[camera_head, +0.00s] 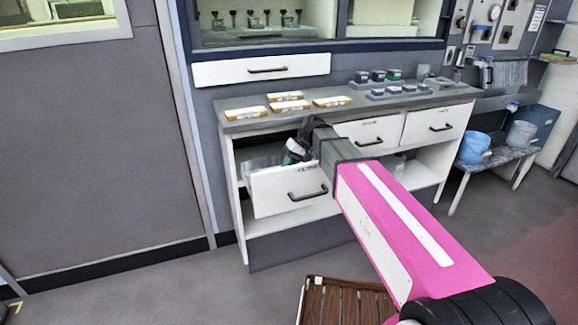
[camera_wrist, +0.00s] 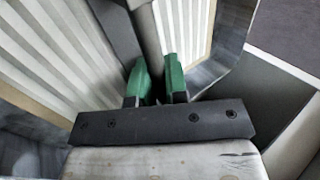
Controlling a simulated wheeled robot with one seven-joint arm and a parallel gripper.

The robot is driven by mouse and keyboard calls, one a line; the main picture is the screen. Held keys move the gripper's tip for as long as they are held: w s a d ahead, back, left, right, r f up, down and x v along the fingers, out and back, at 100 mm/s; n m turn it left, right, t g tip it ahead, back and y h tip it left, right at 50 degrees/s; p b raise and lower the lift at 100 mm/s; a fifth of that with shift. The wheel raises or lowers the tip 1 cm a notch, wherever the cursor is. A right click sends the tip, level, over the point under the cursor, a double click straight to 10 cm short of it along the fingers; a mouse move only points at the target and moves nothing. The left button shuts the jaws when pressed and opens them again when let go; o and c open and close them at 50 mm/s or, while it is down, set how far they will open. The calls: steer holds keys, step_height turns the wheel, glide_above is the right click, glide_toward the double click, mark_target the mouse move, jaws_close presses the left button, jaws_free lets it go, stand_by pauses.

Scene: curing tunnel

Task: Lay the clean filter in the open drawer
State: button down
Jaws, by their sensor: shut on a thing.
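The open drawer (camera_head: 288,192) is the left one under the bench, pulled out with its white front and dark handle showing. My gripper (camera_head: 294,150) is at its opening; the arm hides part of the drawer. In the wrist view, the green fingertips (camera_wrist: 157,84) are shut on a dark grey bar between two cream pleated areas. I take this as the clean filter (camera_wrist: 60,62), with a pale frame edge. Its far side is cut off. I cannot tell whether it touches the drawer floor.
Several wood-framed pieces (camera_head: 333,101) lie on the grey bench top (camera_head: 235,124). Two shut drawers (camera_head: 432,124) are right of the open one. A slatted brown wooden piece (camera_head: 340,303) is low in front. Blue and grey buckets stand on a side bench. Floor at left is clear.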

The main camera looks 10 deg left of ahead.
steer(key=shift+f, duration=0.15)
steer(key=c, duration=1.1)
jaws_free()
steer(key=shift+c, duration=0.2)
steer(key=v, duration=1.2)
